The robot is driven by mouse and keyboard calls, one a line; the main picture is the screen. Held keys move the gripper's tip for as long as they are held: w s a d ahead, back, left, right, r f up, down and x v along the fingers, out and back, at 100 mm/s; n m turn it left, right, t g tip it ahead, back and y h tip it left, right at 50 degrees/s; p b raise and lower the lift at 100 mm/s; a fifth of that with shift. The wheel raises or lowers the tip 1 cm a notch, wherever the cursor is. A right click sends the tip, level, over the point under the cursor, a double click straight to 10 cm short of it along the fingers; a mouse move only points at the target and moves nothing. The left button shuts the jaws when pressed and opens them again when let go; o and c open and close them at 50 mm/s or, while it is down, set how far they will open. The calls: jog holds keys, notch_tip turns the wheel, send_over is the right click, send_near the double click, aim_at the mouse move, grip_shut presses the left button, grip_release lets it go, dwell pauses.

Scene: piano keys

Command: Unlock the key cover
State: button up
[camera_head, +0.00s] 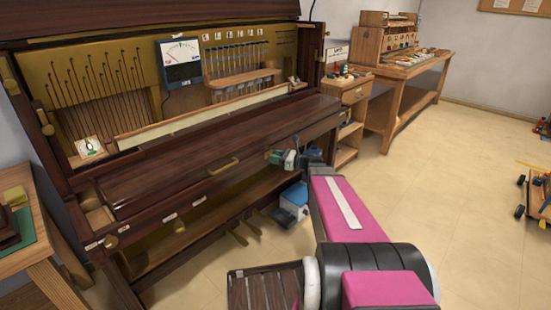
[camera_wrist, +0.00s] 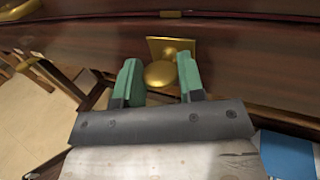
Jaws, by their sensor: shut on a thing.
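The key cover (camera_head: 205,160) is the long, glossy dark-red wooden lid across the upright piano. It is down, hiding the keys. A brass handle (camera_head: 223,166) is on its front. In the wrist view, a rounded brass knob or key head (camera_wrist: 160,74) stands out from a square brass plate (camera_wrist: 170,48) on the dark wood front. My gripper (camera_wrist: 158,67), with green fingers, is shut on this brass piece, one finger on each side. In the head view my gripper (camera_head: 282,158) is at the right end of the piano front and hides the lock there.
The piano's top is open, with a gauge (camera_head: 181,58) inside. Pedals (camera_head: 240,237) are low under the front. A blue and white box (camera_head: 291,203) is on the floor below my gripper. A wooden bench (camera_head: 413,78) stands behind right. The floor at right is mostly clear.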

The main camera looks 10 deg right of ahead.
jog(key=n+h, duration=0.1)
jog(key=n, duration=0.3)
jog(key=shift+r+h, duration=0.1)
jog(key=shift+h, duration=0.3)
jog(key=n+h, duration=0.2)
jog(key=n, duration=0.1)
jog(key=shift+s+a+n, duration=0.1)
jog(key=shift+s+n, duration=0.05)
jog(key=shift+n, duration=0.15)
jog(key=n+h, duration=0.2)
jog(key=n, duration=0.1)
jog(key=shift+t, duration=0.4)
jog(key=shift+a+n+t+h, duration=0.1)
jog(key=shift+n+t+h, duration=0.3)
jog(key=shift+n+h, duration=0.7)
jog(key=shift+n, duration=0.4)
jog(key=o, duration=0.9)
jog(key=shift+y, duration=0.3)
